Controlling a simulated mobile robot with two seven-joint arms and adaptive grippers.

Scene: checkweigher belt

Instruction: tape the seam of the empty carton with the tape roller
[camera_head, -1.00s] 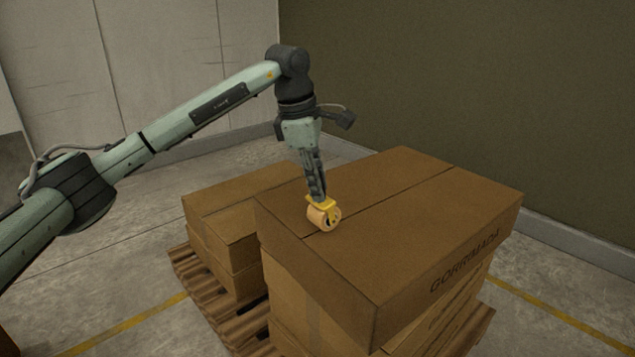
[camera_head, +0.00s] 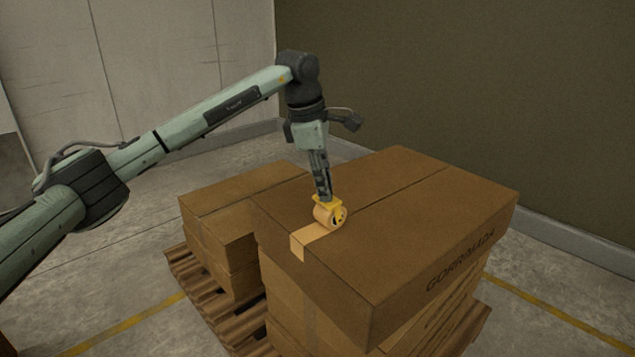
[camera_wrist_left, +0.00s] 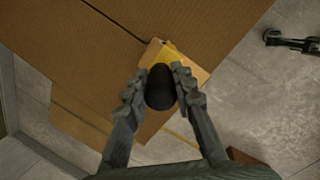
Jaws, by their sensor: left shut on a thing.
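The carton (camera_head: 430,225) is the large brown top box, closed, with a seam running across its top from the near left edge to the far right. My left gripper (camera_head: 325,197) points down over it, shut on the yellow tape roller (camera_head: 329,211). The roller rests on the seam near the carton's near left edge. A strip of pale tape (camera_head: 309,240) runs from the roller back to that edge and folds over onto the side. In the left wrist view the fingers (camera_wrist_left: 159,88) hold the roller's black handle (camera_wrist_left: 160,92). My right gripper is not in view.
The carton stands on other boxes on a wooden pallet (camera_head: 205,295). A lower stack of boxes (camera_head: 225,215) stands to its left. A dark wall (camera_head: 450,90) rises behind, and yellow lines (camera_head: 130,322) mark the floor.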

